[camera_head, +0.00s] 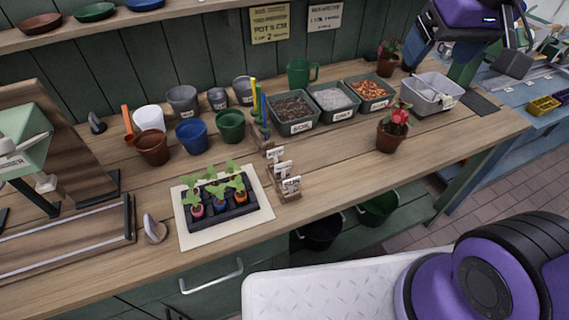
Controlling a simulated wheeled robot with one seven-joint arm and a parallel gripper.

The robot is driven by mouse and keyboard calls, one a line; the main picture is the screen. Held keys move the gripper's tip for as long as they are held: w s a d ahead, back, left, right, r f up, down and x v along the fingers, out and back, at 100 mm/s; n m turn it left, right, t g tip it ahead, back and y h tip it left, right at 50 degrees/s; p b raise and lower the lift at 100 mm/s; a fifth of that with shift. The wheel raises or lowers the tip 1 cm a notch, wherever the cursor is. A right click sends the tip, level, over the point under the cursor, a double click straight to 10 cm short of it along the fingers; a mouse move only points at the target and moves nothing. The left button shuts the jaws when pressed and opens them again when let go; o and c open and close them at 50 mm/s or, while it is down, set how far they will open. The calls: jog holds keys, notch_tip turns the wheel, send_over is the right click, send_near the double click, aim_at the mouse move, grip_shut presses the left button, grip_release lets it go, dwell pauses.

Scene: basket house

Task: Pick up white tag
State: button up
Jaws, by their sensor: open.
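Several small white tags with dark lettering stand in a wooden holder near the middle of the bench. The front white tag (291,185) sits nearest the bench edge, with another white tag (283,167) and a rear white tag (275,152) behind it. The lettering is too small to read surely. The wooden holder (289,196) is just right of the seedling tray. Nothing shows between the fingers.
The seedling tray (232,213) lies on a pale mat left of the tags. Labelled bins (293,113) stand behind. A potted red flower (393,130) and a grey tub (432,92) stand right. Bench between tags and flower pot is clear.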

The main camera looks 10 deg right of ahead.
jog(key=w+a+f+n+g, duration=0.1)
jog(key=w+a+f, duration=0.5)
jog(key=w, duration=0.1)
jog(key=n+g, duration=0.2)
jog(key=g, duration=0.1)
send_over(283, 169)
notch_tip(283, 169, down, 21)
jog(key=shift+h, duration=0.3)
jog(key=f, duration=0.5)
jog(key=shift+w+a+f, duration=0.25)
jog(key=shift+w+a, duration=0.05)
jog(key=shift+w, duration=0.05)
jog(key=shift+s+d+f, duration=0.1)
jog(key=shift+d+f, duration=0.05)
jog(key=shift+f, duration=1.2)
jog(key=shift+s+d+f, duration=0.1)
jog(key=shift+d+f, duration=0.05)
jog(key=shift+f, duration=1.15)
jog(key=c, duration=1)
jog(key=shift+c, duration=0.3)
